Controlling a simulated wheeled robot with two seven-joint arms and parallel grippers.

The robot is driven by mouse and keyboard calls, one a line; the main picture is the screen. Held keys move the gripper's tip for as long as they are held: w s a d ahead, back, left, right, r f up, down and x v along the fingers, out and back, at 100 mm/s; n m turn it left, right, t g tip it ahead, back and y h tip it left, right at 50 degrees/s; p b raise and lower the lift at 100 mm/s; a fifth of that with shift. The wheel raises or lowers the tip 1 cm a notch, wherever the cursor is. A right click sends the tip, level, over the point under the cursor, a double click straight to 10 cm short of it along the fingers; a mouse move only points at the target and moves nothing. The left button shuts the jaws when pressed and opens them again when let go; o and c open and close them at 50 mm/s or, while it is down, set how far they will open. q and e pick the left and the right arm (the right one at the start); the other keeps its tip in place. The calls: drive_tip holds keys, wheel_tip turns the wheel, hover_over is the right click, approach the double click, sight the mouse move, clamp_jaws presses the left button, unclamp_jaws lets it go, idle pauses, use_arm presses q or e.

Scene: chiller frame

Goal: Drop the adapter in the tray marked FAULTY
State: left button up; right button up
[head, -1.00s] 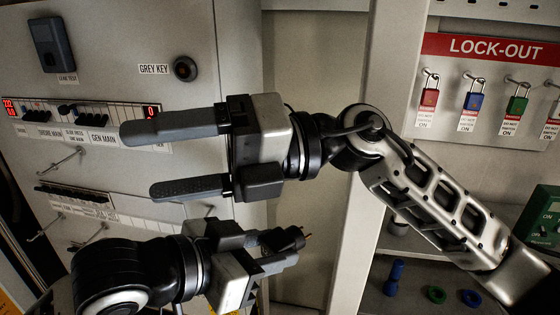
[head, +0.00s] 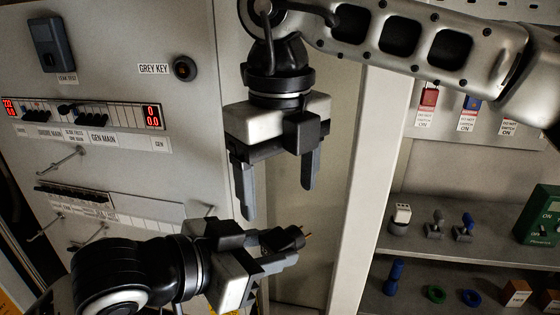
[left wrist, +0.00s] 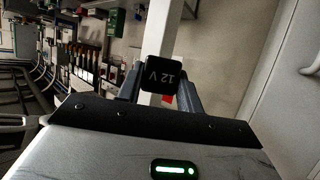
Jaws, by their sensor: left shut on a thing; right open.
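The adapter (head: 286,238) is a small black block with thin metal pins at its far end. My left gripper (head: 282,250) is shut on it at the lower middle of the head view. In the left wrist view the adapter (left wrist: 161,78) shows a face marked "12 V", between the two fingers. My right gripper (head: 279,203) is open and empty, pointing down just above the left one. I see no tray marked FAULTY in either view.
A panel with switches and a red display (head: 80,113) stands on the left. An upright post (head: 365,170) divides it from shelves (head: 480,245) on the right. Lock-out padlocks (head: 470,102) hang above.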

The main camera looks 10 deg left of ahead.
sight(280, 233)
wheel_tip(280, 233, down, 9)
drive_tip(key=shift+f, duration=0.2)
idle(0.3)
drive_tip(key=c, duration=1.1)
use_arm(q)
drive_tip(key=o, duration=1.2)
